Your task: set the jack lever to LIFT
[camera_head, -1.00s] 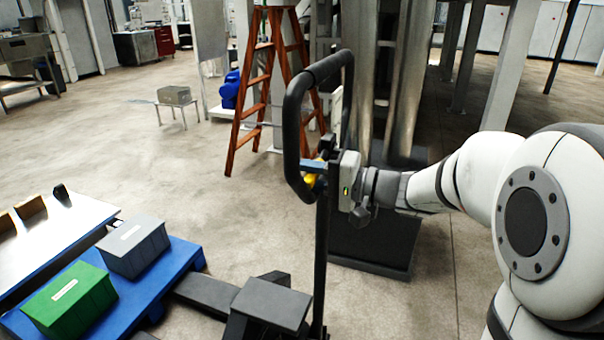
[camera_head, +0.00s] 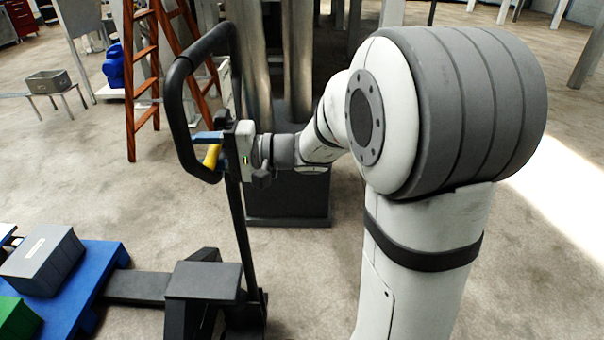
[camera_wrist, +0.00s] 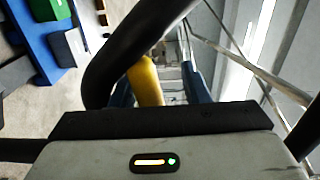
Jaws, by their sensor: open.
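The pallet jack's black loop handle (camera_head: 176,100) stands upright on its dark shaft (camera_head: 240,240). The yellow jack lever (camera_head: 212,156) sits inside the lower part of the loop and slants downward. My gripper (camera_head: 207,138) reaches in from the right at the loop, its blue fingers beside the lever. In the wrist view the yellow lever (camera_wrist: 147,80) lies between the two blue fingers of my gripper (camera_wrist: 160,88), nearer the left one, with a gap to the right one. The jaws are open. The black handle crosses in front at upper left. No LIFT marking is readable.
A blue pallet (camera_head: 85,285) carries a grey box (camera_head: 43,258) and a green box (camera_head: 18,318) at lower left. The jack's dark body (camera_head: 203,282) stands beside it. A wooden ladder (camera_head: 145,75) and a dark machine base (camera_head: 288,205) are behind.

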